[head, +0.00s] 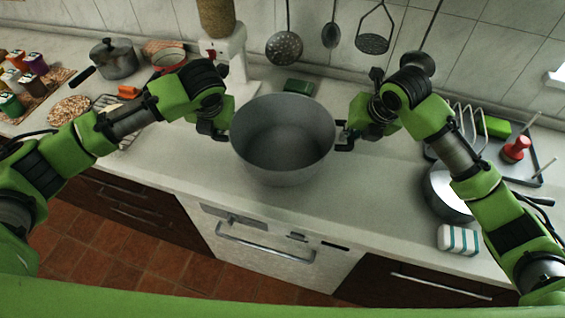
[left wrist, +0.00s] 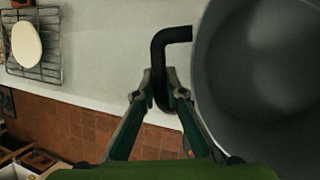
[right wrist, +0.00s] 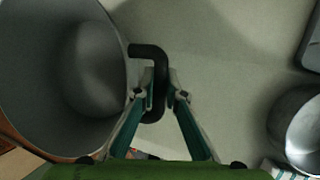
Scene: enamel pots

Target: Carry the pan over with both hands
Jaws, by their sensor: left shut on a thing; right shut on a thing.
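The pan is a large, deep grey pot (head: 283,165) with a black handle on each side, in the middle of the head view. It looks empty and upright, over the light worktop; I cannot tell whether its base touches the worktop. My left gripper (head: 222,134) is shut on the left handle, which also shows between its fingers in the left wrist view (left wrist: 160,88). My right gripper (head: 346,136) is shut on the right handle, seen between its fingers in the right wrist view (right wrist: 157,92).
A lidded pot (head: 116,60) and spice jars stand at the back left. A cooling rack (left wrist: 35,45) lies left. A shiny pan (head: 440,194), striped sponge (head: 458,240) and dish rack are at the right. Utensils hang behind. A green block (head: 298,87) sits behind the pan.

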